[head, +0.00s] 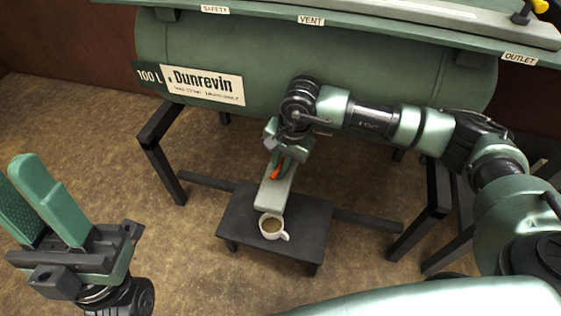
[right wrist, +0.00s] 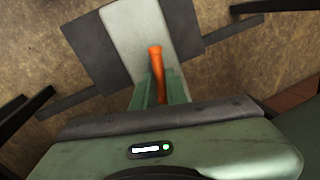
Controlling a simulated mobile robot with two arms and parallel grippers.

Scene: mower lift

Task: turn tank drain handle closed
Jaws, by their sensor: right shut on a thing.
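The orange drain handle (head: 277,170) shows below the middle of the green tank (head: 330,62). My right gripper (right wrist: 160,92) is shut on the handle, with a green finger on each side; the handle's orange end (right wrist: 156,52) sticks out beyond the fingertips. In the head view the right gripper (head: 285,155) reaches down in front of the tank and hides the valve body. My left gripper (head: 35,195) is at the lower left, fingers apart and empty, far from the handle.
A light grey slab (head: 274,190) lies under the handle on a low black table (head: 310,222). A white cup (head: 271,228) of brown liquid stands at the slab's near end. Black stand legs (head: 168,172) flank the table. Brown floor is clear at left.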

